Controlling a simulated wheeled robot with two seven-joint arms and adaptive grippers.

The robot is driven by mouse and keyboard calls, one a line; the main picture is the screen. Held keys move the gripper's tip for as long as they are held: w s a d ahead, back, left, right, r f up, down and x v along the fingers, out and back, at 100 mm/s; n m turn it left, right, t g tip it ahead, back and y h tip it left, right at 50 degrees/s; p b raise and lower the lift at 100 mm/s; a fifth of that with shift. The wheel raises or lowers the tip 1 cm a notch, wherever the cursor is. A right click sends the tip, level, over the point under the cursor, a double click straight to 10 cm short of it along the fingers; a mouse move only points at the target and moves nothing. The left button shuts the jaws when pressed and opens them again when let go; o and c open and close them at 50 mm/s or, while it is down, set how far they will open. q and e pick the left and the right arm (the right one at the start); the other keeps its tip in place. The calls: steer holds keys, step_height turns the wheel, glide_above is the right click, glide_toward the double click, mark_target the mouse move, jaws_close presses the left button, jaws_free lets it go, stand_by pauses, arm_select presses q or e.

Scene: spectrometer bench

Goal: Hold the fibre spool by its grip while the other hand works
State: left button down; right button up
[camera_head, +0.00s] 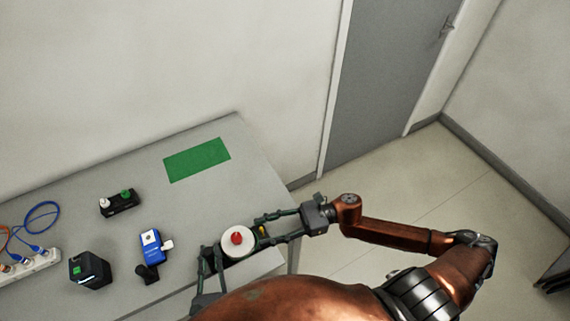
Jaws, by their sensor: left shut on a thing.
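The fibre spool (229,249) is a white disc with a red knob (237,239) at its centre, over the table's right front edge. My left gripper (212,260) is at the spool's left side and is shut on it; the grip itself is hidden. My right gripper (261,228) comes in from the right, with its fingers spread apart close to the spool's right side. A small yellow piece shows between its fingertips; I cannot tell whether they touch it.
The grey table (105,178) carries a green mat (197,160), a black block with a green knob (120,203), a blue device (152,245), a black box (90,271) and a white strip with cables (32,264). A grey door (385,80) stands behind.

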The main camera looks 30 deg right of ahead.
steer(key=v, duration=0.3)
steer(key=shift+s+d+f, duration=0.1)
steer(key=shift+d, duration=0.15)
steer(key=w+d+m+t+h, duration=0.1)
steer(key=w+d+m, duration=0.1)
steer(key=w, duration=0.3)
steer(key=w+d+f+m+t+h, duration=0.1)
steer(key=w+d+m+t, duration=0.1)
steer(key=w, duration=0.3)
steer(key=w+d+f+m+t+h, duration=0.1)
steer(key=w+d+m+t, duration=0.1)
steer(key=w+d+m, duration=0.1)
steer(key=shift+w+d+f+m+h, duration=0.15)
steer(key=shift+w+d+m, duration=0.1)
steer(key=shift+w, duration=0.4)
steer(key=shift+w+d+r+m+h, duration=0.15)
steer(key=shift+w+m, duration=0.1)
steer(key=shift+w, duration=0.4)
steer(key=w+d+f+m+t+h, duration=0.3)
steer(key=w+d+m, duration=0.2)
steer(key=w+d, duration=0.2)
steer(key=shift+f+m, duration=0.2)
steer(key=shift+m, duration=0.2)
steer(key=shift+w+a+r, duration=0.1)
